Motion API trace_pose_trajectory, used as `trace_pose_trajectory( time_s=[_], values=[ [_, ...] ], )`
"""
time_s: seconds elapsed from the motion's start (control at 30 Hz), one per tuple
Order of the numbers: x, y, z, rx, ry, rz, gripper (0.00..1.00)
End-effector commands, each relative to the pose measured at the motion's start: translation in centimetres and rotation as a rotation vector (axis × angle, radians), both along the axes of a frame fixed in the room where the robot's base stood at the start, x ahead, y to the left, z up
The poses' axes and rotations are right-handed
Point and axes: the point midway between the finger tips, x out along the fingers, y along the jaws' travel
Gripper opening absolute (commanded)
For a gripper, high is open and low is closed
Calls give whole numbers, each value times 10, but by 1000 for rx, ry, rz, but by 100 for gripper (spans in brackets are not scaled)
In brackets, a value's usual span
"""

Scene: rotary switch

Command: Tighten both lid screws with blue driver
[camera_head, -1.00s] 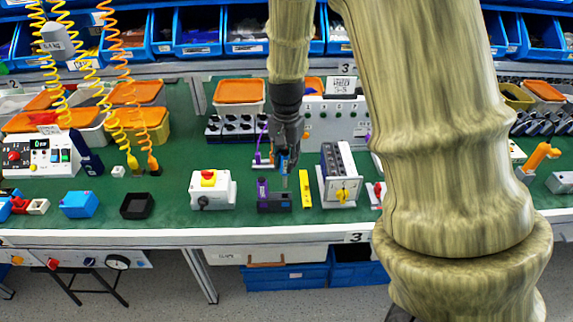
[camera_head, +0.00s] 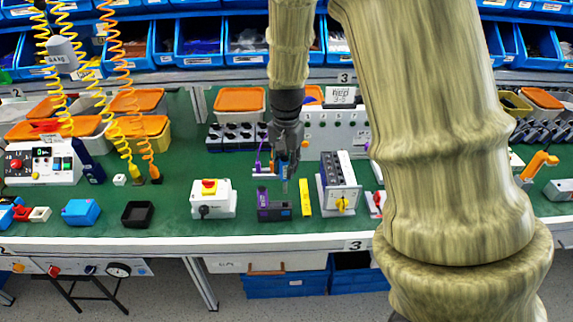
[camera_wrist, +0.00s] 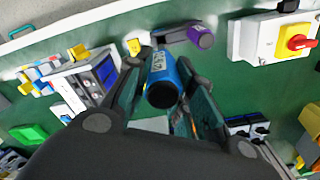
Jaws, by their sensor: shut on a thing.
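My gripper (camera_head: 286,160) is shut on the blue driver (camera_wrist: 163,82), whose handle end faces the wrist camera between the two fingers. In the head view the driver hangs upright, shaft down, over the right part of a dark driver holder (camera_head: 273,213). I cannot tell whether the shaft tip is clear of the holder. A purple driver (camera_wrist: 200,37) stands in the holder's other end. The white switch box with a yellow-and-red rotary knob (camera_head: 209,187) stands left of the holder; it is at the upper right in the wrist view (camera_wrist: 270,38). Its lid screws are too small to make out.
A yellow strip (camera_head: 305,197) and a grey-white unit with a yellow knob (camera_head: 340,185) stand close right of the holder. A black open tray (camera_head: 137,214) lies left of the box. Green bench between tray and box is clear. Bins line the back.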

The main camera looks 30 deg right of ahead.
Motion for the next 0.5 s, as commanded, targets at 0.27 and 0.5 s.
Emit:
trace_pose_trajectory(
  time_s=[0.27, 0.5],
  values=[
    [0, 0, 13, 0, 0, 0, 0],
    [0, 0, 22, 0, 0, 0, 0]
  ],
)
